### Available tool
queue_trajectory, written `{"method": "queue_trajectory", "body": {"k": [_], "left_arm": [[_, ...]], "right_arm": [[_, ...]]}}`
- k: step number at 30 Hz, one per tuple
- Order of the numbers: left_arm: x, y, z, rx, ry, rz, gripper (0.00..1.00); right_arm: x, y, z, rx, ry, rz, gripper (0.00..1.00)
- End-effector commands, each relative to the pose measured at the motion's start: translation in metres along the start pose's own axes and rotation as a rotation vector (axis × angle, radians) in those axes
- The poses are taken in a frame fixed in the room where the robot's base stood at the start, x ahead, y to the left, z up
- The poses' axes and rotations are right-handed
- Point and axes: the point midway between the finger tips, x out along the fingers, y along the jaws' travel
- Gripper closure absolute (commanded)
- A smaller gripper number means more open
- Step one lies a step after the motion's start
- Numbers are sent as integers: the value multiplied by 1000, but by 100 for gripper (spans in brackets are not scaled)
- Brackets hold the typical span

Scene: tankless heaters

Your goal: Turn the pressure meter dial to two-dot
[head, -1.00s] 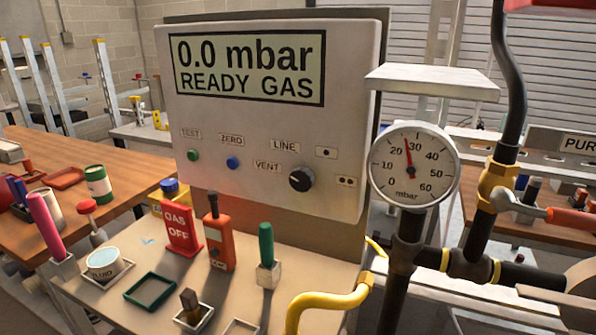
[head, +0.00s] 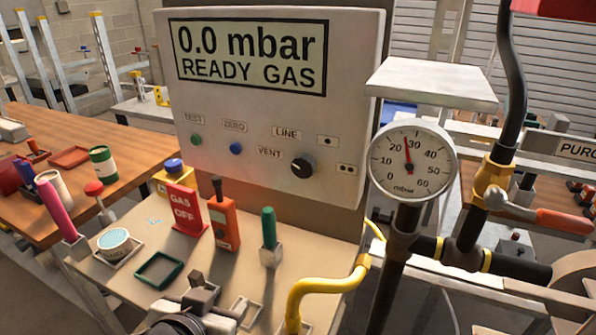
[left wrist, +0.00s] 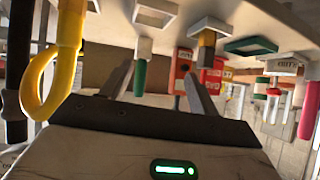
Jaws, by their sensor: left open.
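The pressure meter panel (head: 250,110) stands upright, with a screen reading "0.0 mbar READY GAS". Its black dial (head: 303,165) is at the lower right, among the labels VENT, LINE, one-dot (head: 328,141) and two-dot (head: 347,168). A light mark shows on the dial, but which label it points to is hard to tell. My left gripper (head: 205,300) is low at the bottom of the head view, well below and left of the dial. In the left wrist view its fingers (left wrist: 160,85) are apart, with nothing gripped. My right gripper is not in view.
A red "GAS OFF" sign (head: 182,210), an orange handheld device (head: 224,222) and a green-handled tool (head: 268,230) stand before the panel. A round gauge (head: 410,162) and a yellow pipe (head: 320,286) are at right. Space directly before the dial is clear.

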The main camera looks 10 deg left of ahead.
Motion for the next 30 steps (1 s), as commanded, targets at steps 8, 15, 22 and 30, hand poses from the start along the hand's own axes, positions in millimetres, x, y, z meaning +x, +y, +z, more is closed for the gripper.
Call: {"method": "queue_trajectory", "body": {"k": [8,15,22,30], "left_arm": [[-25,31,-107,-49,480,147,39],[-35,47,-132,-63,610,236,39],[-16,51,-142,-62,611,234,39],[4,55,-152,-67,612,231,39]], "right_arm": [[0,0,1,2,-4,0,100],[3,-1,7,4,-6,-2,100],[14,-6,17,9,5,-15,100],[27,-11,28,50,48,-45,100]]}}
